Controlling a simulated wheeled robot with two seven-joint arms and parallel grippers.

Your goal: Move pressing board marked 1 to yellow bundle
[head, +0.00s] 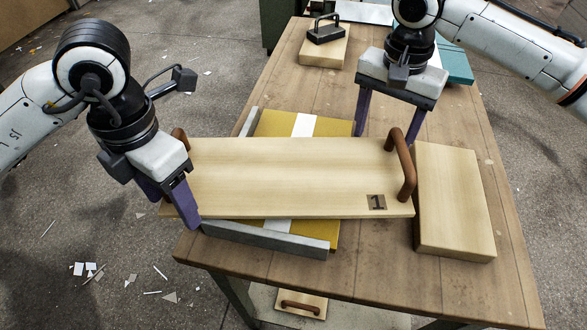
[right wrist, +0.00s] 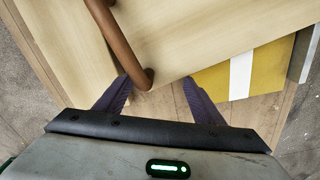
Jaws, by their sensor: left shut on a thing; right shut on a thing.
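The pressing board marked 1 (head: 290,180) is a pale wooden board with a brown handle (head: 402,165) at its right end and another at its left end, mostly hidden. It lies level across the yellow bundle (head: 270,123), which has a white band. I cannot tell whether they touch. My left gripper (head: 178,212) is shut on the board's left end; its grip is partly hidden. My right gripper (head: 384,137) is at the board's far right edge, its spread fingers by the far end of the right handle, which also shows in the right wrist view (right wrist: 118,38).
Grey rails (head: 265,238) flank the bundle. A bare wooden block (head: 455,200) lies close right of the board. A block with a black handle (head: 325,48) stands at the back, and a teal item (head: 456,66) at the back right. Another handled board (head: 300,304) is below the table's front edge.

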